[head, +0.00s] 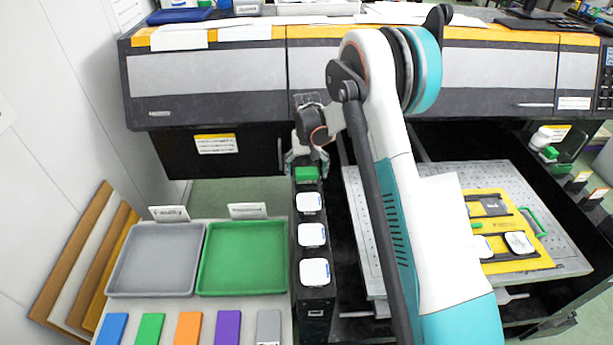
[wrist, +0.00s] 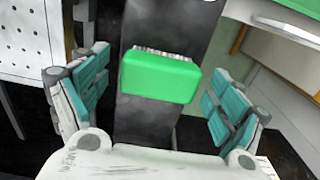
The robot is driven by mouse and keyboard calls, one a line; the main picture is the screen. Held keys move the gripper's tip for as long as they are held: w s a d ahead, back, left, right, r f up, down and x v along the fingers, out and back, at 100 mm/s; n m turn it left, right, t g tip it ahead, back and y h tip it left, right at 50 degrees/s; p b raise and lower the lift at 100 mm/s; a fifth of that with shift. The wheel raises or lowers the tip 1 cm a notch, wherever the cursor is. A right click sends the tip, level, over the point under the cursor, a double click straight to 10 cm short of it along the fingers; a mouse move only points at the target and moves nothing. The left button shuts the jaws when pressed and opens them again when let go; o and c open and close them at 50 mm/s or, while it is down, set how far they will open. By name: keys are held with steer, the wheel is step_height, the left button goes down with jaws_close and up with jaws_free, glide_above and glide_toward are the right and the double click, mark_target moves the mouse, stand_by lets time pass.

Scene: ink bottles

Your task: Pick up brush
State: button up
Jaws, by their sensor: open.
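The brush (head: 307,174) has a green block back and pale bristles. It lies on the far end of a narrow black stand in the head view. In the wrist view the brush (wrist: 160,77) is centred, with its bristles showing along the upper edge. My gripper (head: 307,160) is over the brush and partly hides it in the head view. In the wrist view my gripper (wrist: 160,98) is open, with one teal finger on each side of the brush and visible gaps between. Neither finger appears to touch it.
Three white-topped items (head: 312,235) stand in a row on the black stand (head: 316,312) nearer to me. A grey tray (head: 112,287) and a green tray (head: 204,287) are at the left. A perforated metal plate (head: 365,215) with a yellow board (head: 500,268) is at the right.

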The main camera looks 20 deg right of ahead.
mark_target(307, 170)
steer(key=c, duration=1.2)
steer(key=shift+o, duration=0.2)
steer(key=shift+r, duration=0.15)
step_height(307, 170, up, 20)
steer(key=p, duration=0.3)
steer(key=o, duration=0.5)
steer(key=c, duration=0.4)
steer(key=shift+o, duration=0.2)
steer(key=shift+d+f, duration=0.1)
steer(key=shift+f, duration=0.1)
